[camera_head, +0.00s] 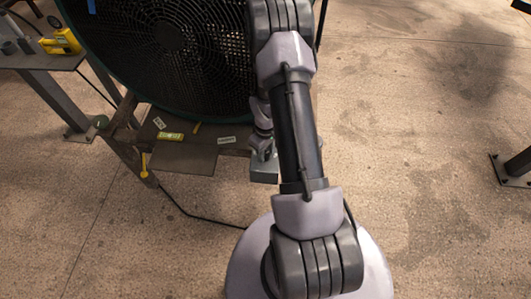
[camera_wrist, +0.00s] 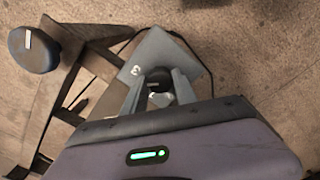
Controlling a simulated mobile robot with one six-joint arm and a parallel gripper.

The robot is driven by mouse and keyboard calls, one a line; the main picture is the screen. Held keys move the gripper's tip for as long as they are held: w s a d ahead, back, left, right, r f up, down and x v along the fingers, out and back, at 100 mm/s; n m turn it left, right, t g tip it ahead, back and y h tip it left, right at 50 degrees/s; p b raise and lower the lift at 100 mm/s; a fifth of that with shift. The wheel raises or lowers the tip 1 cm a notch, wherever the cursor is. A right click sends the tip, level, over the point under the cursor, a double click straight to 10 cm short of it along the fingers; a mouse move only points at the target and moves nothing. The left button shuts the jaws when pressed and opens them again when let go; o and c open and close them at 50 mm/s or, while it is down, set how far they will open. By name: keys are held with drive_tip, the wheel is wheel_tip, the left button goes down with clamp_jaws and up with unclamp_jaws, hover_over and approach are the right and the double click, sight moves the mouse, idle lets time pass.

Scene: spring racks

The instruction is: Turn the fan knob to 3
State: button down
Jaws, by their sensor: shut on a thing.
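The fan knob (camera_wrist: 158,79) is a small dark piece on a blue-grey control box (camera_wrist: 160,48), seen in the wrist view. A white "3" is marked on the box face to the left of the knob. My gripper (camera_wrist: 160,88) is shut on the knob, with one finger on each side. Which way the knob points cannot be told. In the head view, the grey control box (camera_head: 264,172) shows beneath my gripper (camera_head: 262,150), and the knob is hidden. The large dark fan (camera_head: 170,45) stands behind it with its round grille.
A brown base plate (camera_head: 190,155) with small labels lies left of the box. A cable (camera_head: 200,218) runs along the floor. A table (camera_head: 35,60) with a yellow tool (camera_head: 62,42) stands at far left. A dark round piece (camera_wrist: 33,50) shows in the wrist view.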

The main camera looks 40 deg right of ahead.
drive_tip(key=shift+m+b, duration=0.3)
drive_tip(key=shift+m, duration=1.2)
drive_tip(key=c, duration=1)
unclamp_jaws()
drive_tip(key=shift+o, duration=0.2)
wheel_tip(320, 180, up, 17)
drive_tip(key=p, duration=0.6)
drive_tip(key=shift+r, duration=0.2)
